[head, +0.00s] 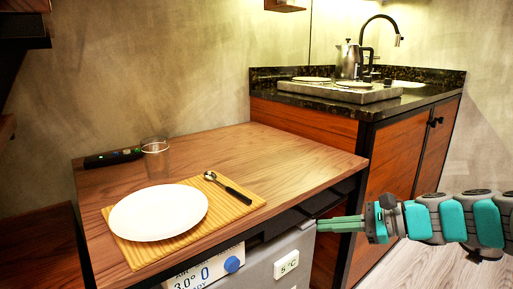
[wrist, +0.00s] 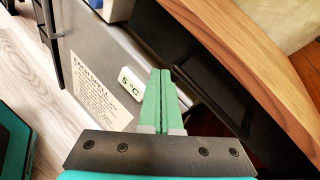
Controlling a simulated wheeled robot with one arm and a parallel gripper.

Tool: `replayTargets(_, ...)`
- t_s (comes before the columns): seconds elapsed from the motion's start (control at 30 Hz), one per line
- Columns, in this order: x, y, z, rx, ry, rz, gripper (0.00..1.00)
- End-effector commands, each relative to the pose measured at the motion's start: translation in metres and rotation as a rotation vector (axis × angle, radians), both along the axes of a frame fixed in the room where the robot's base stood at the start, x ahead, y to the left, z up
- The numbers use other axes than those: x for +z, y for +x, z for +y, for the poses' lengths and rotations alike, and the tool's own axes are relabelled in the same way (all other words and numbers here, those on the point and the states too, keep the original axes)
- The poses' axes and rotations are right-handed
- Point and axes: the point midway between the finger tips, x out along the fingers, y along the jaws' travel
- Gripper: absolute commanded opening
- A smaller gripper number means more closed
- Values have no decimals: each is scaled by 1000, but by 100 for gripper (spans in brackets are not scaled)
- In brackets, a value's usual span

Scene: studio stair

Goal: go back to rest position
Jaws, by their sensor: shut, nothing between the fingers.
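My gripper (head: 328,223) is at the right in the head view, beside the front of the wooden table and a little below its top. Its green fingers (wrist: 160,99) show in the wrist view, pressed together with nothing between them. In the wrist view they point toward the grey appliance (wrist: 88,62) with the "5°C" display (wrist: 131,83). I cannot tell whether the fingertips touch it.
The wooden table (head: 300,150) holds a white plate (head: 158,212) on a striped board (head: 250,200), a spoon (head: 230,188), a glass (head: 155,158) and a black device (head: 113,158). The kitchen counter (head: 330,102) stands behind. Floor (head: 435,262) shows at right.

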Motion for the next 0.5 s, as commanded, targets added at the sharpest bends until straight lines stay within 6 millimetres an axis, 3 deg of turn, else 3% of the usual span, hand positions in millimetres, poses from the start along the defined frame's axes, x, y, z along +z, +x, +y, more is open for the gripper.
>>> replayTargets(0.03,-1,-18,27,88,-82,-27,0)
replayTargets(0.1,-13,-46,57,212,-195,-59,0)
replayTargets(0.23,-36,-105,95,464,-420,-136,0)
replayTargets(0.37,-61,-165,106,720,-632,-213,0)
replayTargets(0.5,-83,-224,92,991,-838,-280,0)
